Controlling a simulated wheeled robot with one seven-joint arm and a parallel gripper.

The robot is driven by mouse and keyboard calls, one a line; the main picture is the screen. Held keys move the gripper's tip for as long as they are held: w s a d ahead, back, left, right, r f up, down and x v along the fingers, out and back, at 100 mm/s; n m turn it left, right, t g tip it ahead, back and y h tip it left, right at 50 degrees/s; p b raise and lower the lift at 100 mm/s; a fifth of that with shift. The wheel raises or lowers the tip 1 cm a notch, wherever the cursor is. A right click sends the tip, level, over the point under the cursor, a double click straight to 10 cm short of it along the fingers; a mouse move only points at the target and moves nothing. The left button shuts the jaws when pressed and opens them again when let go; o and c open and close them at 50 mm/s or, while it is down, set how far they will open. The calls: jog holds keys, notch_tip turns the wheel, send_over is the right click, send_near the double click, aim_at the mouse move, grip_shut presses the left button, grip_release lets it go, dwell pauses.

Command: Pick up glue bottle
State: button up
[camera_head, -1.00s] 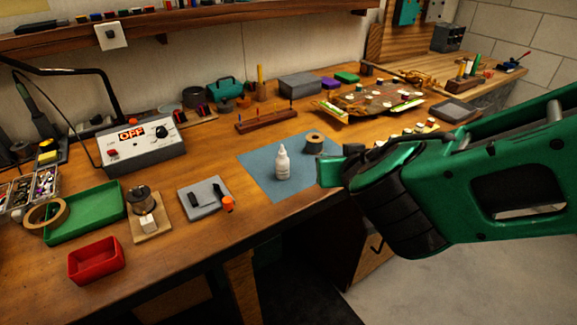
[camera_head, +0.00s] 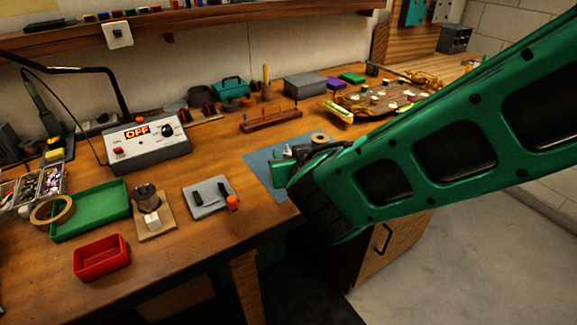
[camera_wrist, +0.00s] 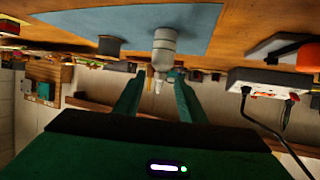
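The white glue bottle (camera_wrist: 164,45) stands on the blue mat (camera_wrist: 205,22) in the wrist view, which is upside down. Its narrow nozzle lies between the tips of my gripper (camera_wrist: 158,76). The two green fingers are apart, with gaps visible on both sides of the nozzle. The bottle's body is just beyond the fingertips. In the head view my gripper (camera_head: 298,153) is over the blue mat (camera_head: 259,168) and mostly hides the bottle.
A tape roll (camera_head: 320,137) stands on the mat just behind my gripper. A soldering station (camera_head: 150,145), green tray (camera_head: 92,211) and red bin (camera_head: 101,257) are farther left.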

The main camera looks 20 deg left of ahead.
aim_at(288, 153)
jog(key=shift+x, duration=1.5)
grip_shut()
jog(key=shift+r, duration=0.1)
